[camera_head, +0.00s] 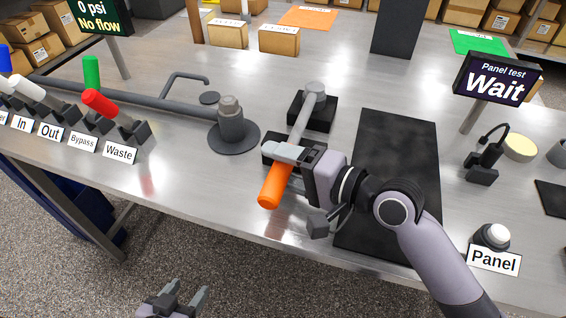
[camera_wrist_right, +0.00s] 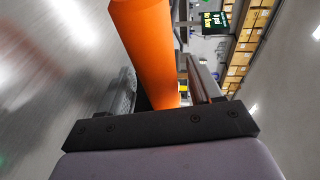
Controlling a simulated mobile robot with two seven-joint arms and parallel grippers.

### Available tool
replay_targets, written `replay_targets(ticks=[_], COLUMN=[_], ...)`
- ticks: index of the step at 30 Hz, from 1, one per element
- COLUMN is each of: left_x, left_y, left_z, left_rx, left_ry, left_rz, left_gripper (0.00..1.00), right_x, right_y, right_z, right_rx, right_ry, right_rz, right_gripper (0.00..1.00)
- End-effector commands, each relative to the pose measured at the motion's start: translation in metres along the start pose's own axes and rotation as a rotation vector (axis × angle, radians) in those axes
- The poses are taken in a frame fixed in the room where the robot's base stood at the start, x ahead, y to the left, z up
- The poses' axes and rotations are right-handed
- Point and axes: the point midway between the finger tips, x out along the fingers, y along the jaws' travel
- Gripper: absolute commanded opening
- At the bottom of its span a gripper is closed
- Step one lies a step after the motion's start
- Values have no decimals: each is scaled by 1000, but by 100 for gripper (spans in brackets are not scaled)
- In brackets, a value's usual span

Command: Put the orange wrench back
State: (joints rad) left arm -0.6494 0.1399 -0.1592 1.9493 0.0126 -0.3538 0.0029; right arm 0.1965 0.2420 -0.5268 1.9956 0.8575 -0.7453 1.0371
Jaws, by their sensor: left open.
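The orange wrench has an orange handle (camera_head: 275,187) and a grey shaft and head. It lies along two black rests, with its head over the far rest (camera_head: 312,108) and the handle pointing to the front edge of the bench. My right gripper (camera_head: 288,165) is at the handle, its fingers on either side of it. In the right wrist view the handle (camera_wrist_right: 150,50) runs between the two fingers (camera_wrist_right: 165,85). I cannot tell if they press on it. The near rest is partly hidden. My left gripper (camera_head: 180,298) is open and empty, low in front of the bench.
A black mat (camera_head: 395,140) lies right of the wrench, partly under my right arm. A grey pipe post (camera_head: 231,120) stands to the left, with labelled valve levers (camera_head: 100,103) beyond it. A "Wait" sign (camera_head: 495,80) and a Panel button (camera_head: 494,235) are at right.

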Motion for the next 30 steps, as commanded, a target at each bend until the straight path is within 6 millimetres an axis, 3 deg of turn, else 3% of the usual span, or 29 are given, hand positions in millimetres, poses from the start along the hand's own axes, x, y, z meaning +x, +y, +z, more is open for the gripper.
replay_targets(ticks=[13, 30], left_x=[0, 4], left_y=[0, 0], left_z=[0, 6], left_rx=[0, 0], left_ry=[0, 0], left_rz=[0, 0], left_gripper=[59, 59], right_x=[-9, -106], right_y=[-2, -1], right_z=[-1, 0], right_rx=[0, 0], right_ry=[1, 1], right_rz=[2, 3], right_gripper=[65, 65])
